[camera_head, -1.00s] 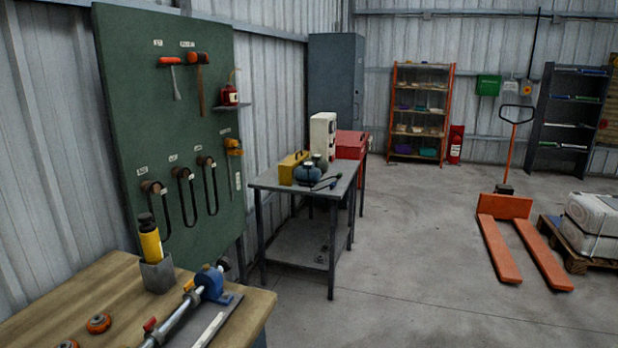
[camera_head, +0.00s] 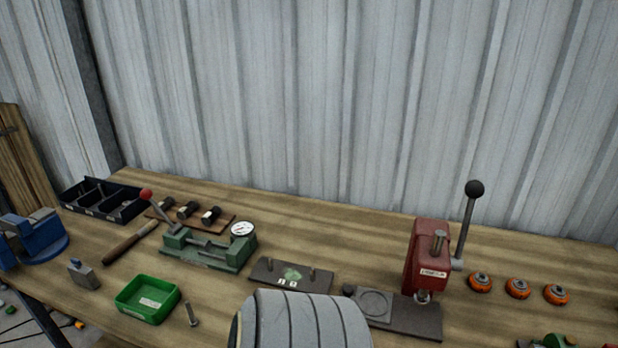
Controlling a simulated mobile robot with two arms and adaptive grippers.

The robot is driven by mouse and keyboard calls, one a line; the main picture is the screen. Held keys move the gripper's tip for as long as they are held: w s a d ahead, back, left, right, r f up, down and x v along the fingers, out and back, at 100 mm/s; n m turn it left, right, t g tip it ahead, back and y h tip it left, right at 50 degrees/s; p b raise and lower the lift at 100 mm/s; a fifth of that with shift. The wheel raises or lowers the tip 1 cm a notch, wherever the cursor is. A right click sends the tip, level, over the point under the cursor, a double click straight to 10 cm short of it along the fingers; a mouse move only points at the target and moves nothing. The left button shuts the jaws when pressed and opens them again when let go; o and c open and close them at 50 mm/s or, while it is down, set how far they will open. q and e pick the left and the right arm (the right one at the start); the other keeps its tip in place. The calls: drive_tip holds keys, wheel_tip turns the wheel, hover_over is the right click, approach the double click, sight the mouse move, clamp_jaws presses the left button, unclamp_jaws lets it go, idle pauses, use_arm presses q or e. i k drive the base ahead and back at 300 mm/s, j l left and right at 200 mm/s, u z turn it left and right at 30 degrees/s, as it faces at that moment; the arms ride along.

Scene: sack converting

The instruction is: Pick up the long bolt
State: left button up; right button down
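A single grey metal bolt (camera_head: 192,314) is on the wooden workbench (camera_head: 380,222), near its front edge at lower left. It is just right of a small green tray (camera_head: 148,300) and apart from it. It is small in the picture, and I cannot tell its exact length or whether it stands or lies. Neither of my grippers shows in the head view.
A large grey ribbed rounded shape covers the front middle. Behind are a green fixture with a dial (camera_head: 208,248) and a dark plate (camera_head: 290,275). A red press (camera_head: 427,262) and orange wheels (camera_head: 518,288) are right; a black bin (camera_head: 102,200) and blue vise (camera_head: 36,238) left.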

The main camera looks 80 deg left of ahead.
sight(193, 322)
drive_tip(key=u, duration=3.5)
